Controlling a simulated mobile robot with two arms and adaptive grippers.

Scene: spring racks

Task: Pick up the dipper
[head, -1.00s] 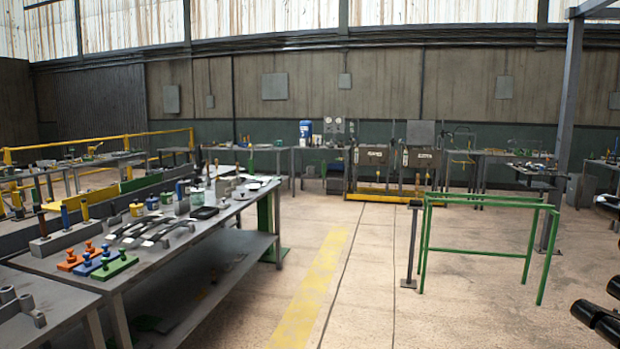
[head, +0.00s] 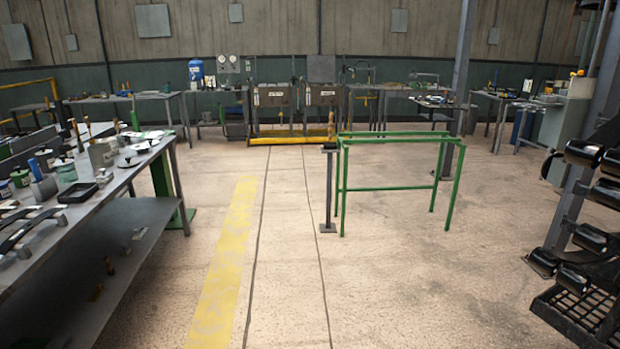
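I cannot make out a dipper for certain in the head view. The long grey workbench (head: 110,195) at the left holds several small items: curved grey metal strips (head: 32,222), a black tray (head: 78,192), jars and upright handled tools. These are too small to tell whether one is the dipper. A few small objects (head: 108,265) also show at its lower shelf. Neither of my grippers is in view.
A green frame (head: 342,190) and a thin dark post (head: 328,190) stand mid-floor. A black rack with rollers (head: 595,153) is close at the right. Benches and a two-panel station (head: 275,97) line the back wall. Floor around the yellow stripe (head: 225,260) is clear.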

